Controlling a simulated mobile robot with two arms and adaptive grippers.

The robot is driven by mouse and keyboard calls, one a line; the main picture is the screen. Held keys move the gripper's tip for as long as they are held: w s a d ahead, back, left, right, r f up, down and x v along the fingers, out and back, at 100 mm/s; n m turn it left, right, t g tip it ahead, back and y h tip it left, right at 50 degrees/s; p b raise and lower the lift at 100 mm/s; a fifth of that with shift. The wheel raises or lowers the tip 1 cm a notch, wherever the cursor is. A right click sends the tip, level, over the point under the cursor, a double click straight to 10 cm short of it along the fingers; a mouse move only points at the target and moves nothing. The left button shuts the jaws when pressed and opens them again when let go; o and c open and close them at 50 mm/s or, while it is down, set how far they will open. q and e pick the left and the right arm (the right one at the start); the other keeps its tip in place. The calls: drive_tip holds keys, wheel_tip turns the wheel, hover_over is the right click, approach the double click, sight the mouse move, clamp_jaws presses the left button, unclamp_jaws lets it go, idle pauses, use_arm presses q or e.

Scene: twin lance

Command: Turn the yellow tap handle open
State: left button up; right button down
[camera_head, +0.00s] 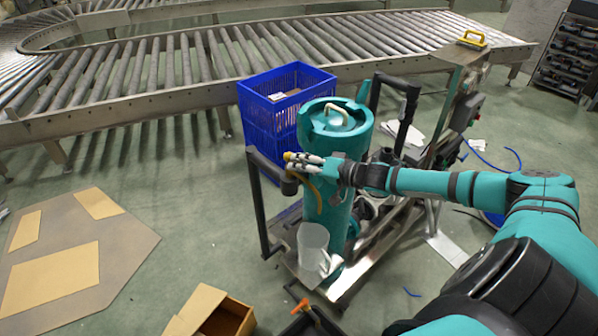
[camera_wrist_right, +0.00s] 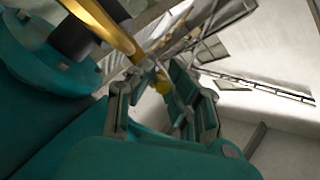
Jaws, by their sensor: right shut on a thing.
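The yellow tap handle (camera_head: 289,156) shows at the front of the large teal container (camera_head: 322,205), partly covered by my gripper. My right gripper (camera_head: 303,162) reaches in from the right and is shut on the handle. In the right wrist view a small yellow piece (camera_wrist_right: 162,87) sits between the fingers of my right gripper (camera_wrist_right: 166,80). A gold pipe-like part (camera_wrist_right: 108,24) runs just beyond the fingers at the upper left. A yellowish curved part hangs below the gripper in the head view. My left gripper is out of view.
A clear jug (camera_head: 312,248) stands on the cart (camera_head: 345,272) below the gripper. A dark cart post (camera_head: 258,200) rises left of the tap. A blue crate (camera_head: 285,82) stands behind, before a roller conveyor (camera_head: 190,62). An open cardboard box (camera_head: 222,318) lies at the front.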

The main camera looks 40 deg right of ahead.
idle(0.3)
drive_tip(key=c, duration=1.3)
unclamp_jaws()
drive_tip(key=shift+w+a+f+y, duration=0.1)
drive_tip(key=shift+y, duration=0.2)
drive_tip(key=shift+c, duration=0.2)
drive_tip(key=shift+s+d, duration=0.35)
drive_tip(key=shift+s, duration=0.25)
drive_tip(key=v, duration=1)
drive_tip(key=shift+s+r, duration=0.3)
drive_tip(key=shift+r, duration=0.05)
